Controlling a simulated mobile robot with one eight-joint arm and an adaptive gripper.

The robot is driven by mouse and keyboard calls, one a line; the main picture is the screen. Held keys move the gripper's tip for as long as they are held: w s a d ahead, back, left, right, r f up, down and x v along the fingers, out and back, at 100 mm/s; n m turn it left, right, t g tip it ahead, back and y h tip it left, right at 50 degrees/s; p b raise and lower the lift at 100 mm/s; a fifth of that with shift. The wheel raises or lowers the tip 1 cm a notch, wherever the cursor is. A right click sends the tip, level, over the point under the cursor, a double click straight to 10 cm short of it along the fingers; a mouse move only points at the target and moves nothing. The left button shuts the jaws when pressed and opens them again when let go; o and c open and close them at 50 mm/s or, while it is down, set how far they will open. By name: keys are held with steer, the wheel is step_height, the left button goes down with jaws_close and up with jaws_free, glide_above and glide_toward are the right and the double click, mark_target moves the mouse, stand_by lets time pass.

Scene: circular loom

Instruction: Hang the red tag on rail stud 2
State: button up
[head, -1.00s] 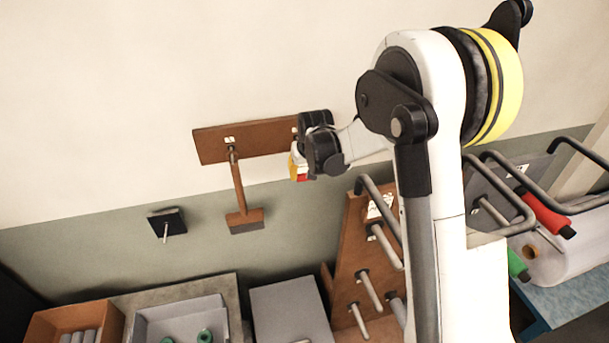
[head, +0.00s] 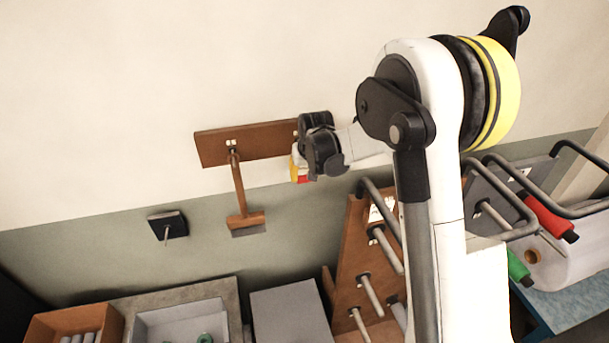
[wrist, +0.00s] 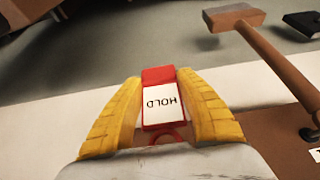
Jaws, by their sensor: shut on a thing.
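The red tag (wrist: 161,98) has a white panel reading HOLD, upside down in the wrist view. My gripper (wrist: 158,100) has its yellow fingers on both sides of the tag and is shut on it. A red loop shows at the tag's end nearest the gripper's palm. In the head view, my gripper (head: 299,165) is at the right part of the brown wall rail (head: 265,141), with a bit of red showing below the yellow fingers. My wrist hides the rail's right end, and any stud there cannot be seen.
A wooden brush (head: 240,190) hangs from the rail's left stud; it also shows in the wrist view (wrist: 275,60). A dark square plate with a peg (head: 168,225) is on the wall to the left. A brown peg rack (head: 350,250) stands below right. Bins (head: 180,320) sit below.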

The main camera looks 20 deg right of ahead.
steer(key=shift+f, duration=0.15)
steer(key=o, duration=1.3)
steer(key=shift+s+f+p+v, duration=0.15)
steer(key=shift+s+p+v, duration=0.2)
steer(key=shift+v, duration=0.95)
steer(key=shift+s+f+p+v, duration=0.15)
steer(key=shift+p+v, duration=0.35)
steer(key=shift+v, duration=0.8)
steer(key=shift+s+f+p+v, duration=0.1)
steer(key=shift+s+p+v, duration=0.3)
steer(key=shift+v, duration=0.9)
